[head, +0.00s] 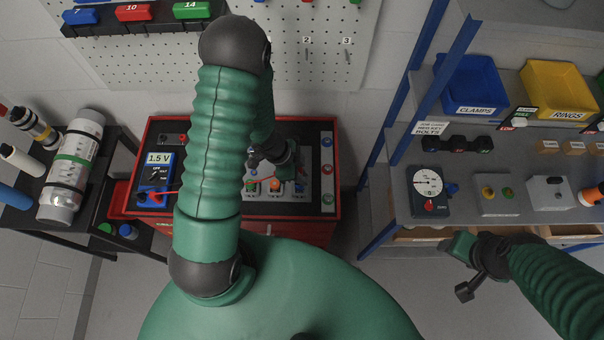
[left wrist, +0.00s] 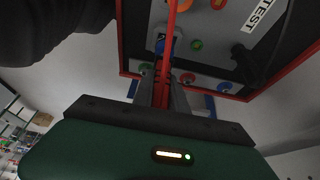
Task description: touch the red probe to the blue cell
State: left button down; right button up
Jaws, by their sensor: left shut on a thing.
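My left gripper (head: 288,170) is over the sloped panel of the red bench, partly hidden behind my own arm in the head view. In the left wrist view my left gripper (left wrist: 161,95) is shut on the red probe (left wrist: 161,88), whose red cable (left wrist: 172,22) runs up the picture. The blue cell (left wrist: 176,45) shows just beyond the fingers, partly covered by the probe and cable. I cannot tell whether the probe tip touches it. My right gripper (head: 466,262) is in front of the right-hand shelf; its jaw state is unclear.
A blue meter (head: 154,180) marked 1.5 V stands on the left of the red bench (head: 337,212). An orange-topped cell (head: 275,185) and a green one sit on the panel. A column of coloured buttons (head: 327,169) lines its right side. The shelf (head: 400,205) holds a gauge (head: 428,185).

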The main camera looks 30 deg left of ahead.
pick_arm(q)
jog(key=shift+p, duration=0.3)
jog(key=shift+f, duration=0.3)
dwell(0.4)
jog(key=shift+s+f, duration=0.1)
dwell(2.4)
notch_tip(320, 180, up, 2)
jog(key=shift+p, duration=1.1)
jog(key=shift+r+p, duration=1.6)
jog(key=shift+p, duration=0.2)
